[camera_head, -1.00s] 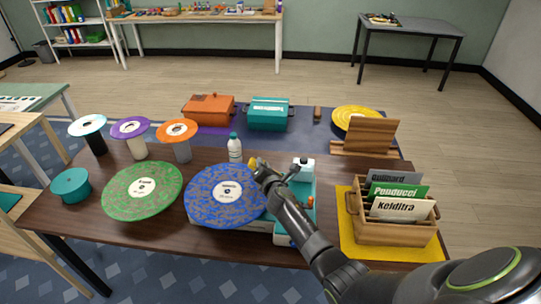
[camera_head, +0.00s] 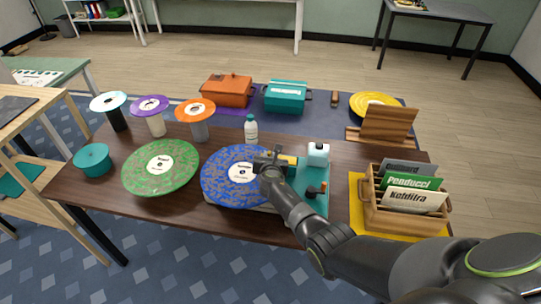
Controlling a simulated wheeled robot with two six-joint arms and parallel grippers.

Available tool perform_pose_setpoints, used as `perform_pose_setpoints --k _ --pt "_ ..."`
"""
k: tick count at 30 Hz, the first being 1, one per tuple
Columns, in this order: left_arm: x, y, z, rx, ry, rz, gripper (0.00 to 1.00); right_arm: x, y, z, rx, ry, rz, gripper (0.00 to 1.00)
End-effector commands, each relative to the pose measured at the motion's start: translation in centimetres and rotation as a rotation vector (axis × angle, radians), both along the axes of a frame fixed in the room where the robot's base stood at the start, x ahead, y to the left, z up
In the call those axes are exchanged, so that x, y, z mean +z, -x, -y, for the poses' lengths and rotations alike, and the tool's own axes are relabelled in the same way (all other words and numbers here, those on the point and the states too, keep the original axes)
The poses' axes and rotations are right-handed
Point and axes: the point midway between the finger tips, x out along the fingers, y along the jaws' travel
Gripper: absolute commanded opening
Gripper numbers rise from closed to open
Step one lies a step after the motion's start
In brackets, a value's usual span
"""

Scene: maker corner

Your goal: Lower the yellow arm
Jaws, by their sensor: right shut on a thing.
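The teal turntable (camera_head: 315,203) stands near the table's front edge with a blue speckled record (camera_head: 222,186) on it. My right gripper (camera_head: 268,160) is over the right part of the record, shut on the yellow arm (camera_head: 289,160). A yellow piece of the arm shows just right of the jaws; the rest is hidden by my gripper. I cannot tell whether the arm's tip touches the record. My left gripper is out of view.
A green record (camera_head: 160,168) lies to the left. Several discs on stands and a white bottle (camera_head: 251,130) are behind. A wooden crate of sleeves (camera_head: 408,216) on a yellow mat (camera_head: 357,207) is on the right. An orange box (camera_head: 227,91) and a teal box (camera_head: 287,97) are at the back.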

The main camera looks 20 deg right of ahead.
Motion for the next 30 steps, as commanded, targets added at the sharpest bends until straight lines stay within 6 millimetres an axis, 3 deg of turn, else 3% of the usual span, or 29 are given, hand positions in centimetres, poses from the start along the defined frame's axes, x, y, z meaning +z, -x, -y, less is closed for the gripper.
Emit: perform_pose_setpoints --k 12,13,17,30 --pt "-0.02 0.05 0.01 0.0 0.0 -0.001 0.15 -0.11 -0.01 -0.16 0.003 0.006 -0.005 0.0" --pt "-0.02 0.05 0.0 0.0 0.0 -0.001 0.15 -0.12 -0.01 -0.15 0.003 0.006 -0.005 0.2" --pt "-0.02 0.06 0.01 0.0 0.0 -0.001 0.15 -0.12 0.01 -0.12 0.002 0.005 -0.005 0.37" --pt "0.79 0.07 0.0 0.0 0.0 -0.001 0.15 0.39 0.74 -0.36 0.002 0.005 -0.004 0.38"
